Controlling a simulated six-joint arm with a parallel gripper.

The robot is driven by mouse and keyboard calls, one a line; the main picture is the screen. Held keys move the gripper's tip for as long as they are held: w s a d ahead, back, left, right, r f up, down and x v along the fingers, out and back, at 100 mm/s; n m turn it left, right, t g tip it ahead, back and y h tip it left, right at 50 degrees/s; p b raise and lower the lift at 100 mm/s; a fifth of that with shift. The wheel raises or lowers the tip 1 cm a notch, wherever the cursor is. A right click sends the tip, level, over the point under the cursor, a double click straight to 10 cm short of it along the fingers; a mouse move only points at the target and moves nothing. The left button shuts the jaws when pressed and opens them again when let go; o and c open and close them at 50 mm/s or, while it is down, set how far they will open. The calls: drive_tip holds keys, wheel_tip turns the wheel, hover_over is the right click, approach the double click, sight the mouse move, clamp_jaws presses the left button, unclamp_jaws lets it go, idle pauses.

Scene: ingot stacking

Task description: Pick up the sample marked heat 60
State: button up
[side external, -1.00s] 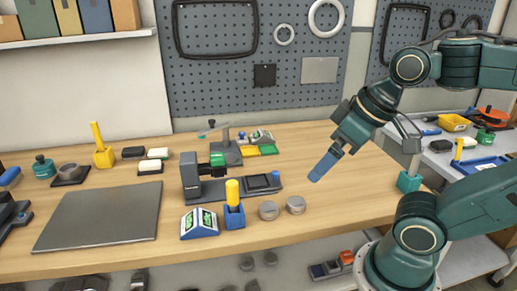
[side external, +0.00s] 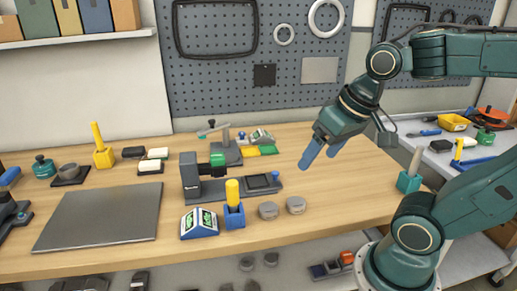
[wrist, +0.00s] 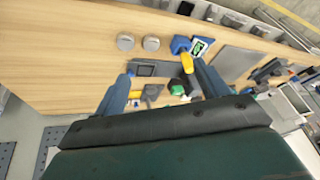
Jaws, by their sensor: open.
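Two round grey metal samples stand close together near the front of the wooden bench, a left one (side external: 267,210) and a right one (side external: 296,205). In the wrist view they show at the top left as one disc (wrist: 125,42) and another disc (wrist: 151,44). I cannot read any heat marking on either. My gripper (side external: 322,161) is open and empty, with blue fingers, above the bench behind and to the right of the samples. In the wrist view my two fingers (wrist: 167,77) are spread wide, with nothing between their tips.
A grey device with a green part (side external: 217,160) stands left of the samples. A blue holder with a yellow handle (side external: 234,216) and a blue-white display block (side external: 199,224) are beside it. A grey plate (side external: 98,217) lies further left.

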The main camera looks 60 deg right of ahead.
drive_tip(key=w+d+f+m+g+y, duration=0.1)
drive_tip(key=w+d+f+m+y, duration=0.1)
drive_tip(key=d+f+m, duration=0.3)
drive_tip(key=w+d+f+m+g+y, duration=0.1)
drive_tip(key=w+d+f+m, duration=0.3)
drive_tip(key=d+m, duration=0.7)
wheel_tip(320, 180, down, 2)
drive_tip(key=m, duration=0.5)
drive_tip(key=shift+m+y, duration=0.3)
drive_tip(key=shift+y, duration=0.1)
drive_tip(key=shift+f, duration=0.1)
hover_over(296, 202)
drive_tip(key=s+d, duration=0.1)
drive_tip(key=d, duration=0.1)
drive_tip(key=shift+s+d+f, duration=0.1)
drive_tip(key=shift+f, duration=1.9)
drive_tip(key=shift+s+f, duration=0.1)
drive_tip(key=shift+f, duration=1.85)
drive_tip(key=shift+x, duration=2.6)
drive_tip(key=shift+s+d, duration=0.1)
drive_tip(key=c, duration=1.1)
